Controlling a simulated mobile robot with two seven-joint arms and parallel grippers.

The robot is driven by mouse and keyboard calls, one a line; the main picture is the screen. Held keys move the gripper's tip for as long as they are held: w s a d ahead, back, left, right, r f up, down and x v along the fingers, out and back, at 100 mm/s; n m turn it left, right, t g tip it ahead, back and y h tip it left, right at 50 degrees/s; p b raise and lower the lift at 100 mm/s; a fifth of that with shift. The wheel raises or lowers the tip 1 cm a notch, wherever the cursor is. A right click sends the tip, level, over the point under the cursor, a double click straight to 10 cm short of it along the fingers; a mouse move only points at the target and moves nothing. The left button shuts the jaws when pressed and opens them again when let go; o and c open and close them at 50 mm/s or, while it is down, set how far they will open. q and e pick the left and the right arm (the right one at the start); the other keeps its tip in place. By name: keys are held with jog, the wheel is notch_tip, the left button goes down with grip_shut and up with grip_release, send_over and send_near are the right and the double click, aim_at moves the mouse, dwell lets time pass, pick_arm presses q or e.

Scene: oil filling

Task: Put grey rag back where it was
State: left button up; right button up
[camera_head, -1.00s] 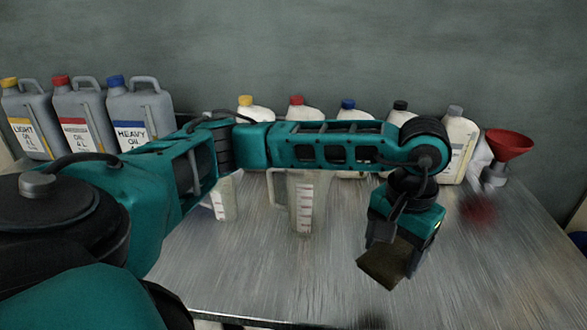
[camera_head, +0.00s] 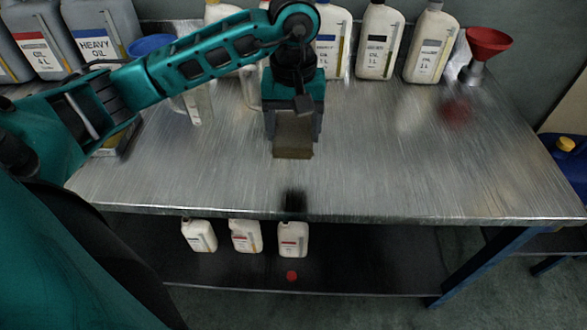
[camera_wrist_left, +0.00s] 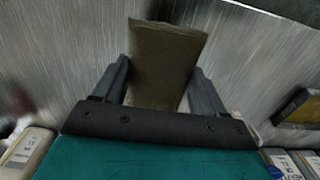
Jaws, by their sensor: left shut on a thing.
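The rag (camera_head: 293,150) looks brownish grey and folded into a block. My left gripper (camera_head: 292,138) is shut on it and holds it above the metal table (camera_head: 400,165), near the middle. In the left wrist view the rag (camera_wrist_left: 165,60) sits between the two fingers of the gripper (camera_wrist_left: 163,88) and sticks out past their tips. A dark blurred patch shows below it at the table's front edge. My right gripper is not in view.
White oil bottles (camera_head: 380,42) and a red funnel (camera_head: 487,45) stand along the back. Large grey canisters (camera_head: 95,30) stand at the back left, near a blue funnel (camera_head: 150,45). Small bottles (camera_head: 245,236) stand on the lower shelf. The right tabletop is mostly clear.

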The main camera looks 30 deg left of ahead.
aim_at(294, 180)
pick_arm(q)
notch_tip(294, 180, down, 11)
jog(key=shift+f, duration=0.15)
dwell(0.4)
jog(key=shift+f+b, duration=0.15)
jog(key=shift+b, duration=0.25)
jog(key=o, duration=0.9)
jog(key=shift+o, duration=0.2)
jog(key=shift+r+p, duration=0.35)
notch_tip(294, 180, up, 12)
jog(key=shift+f, duration=0.1)
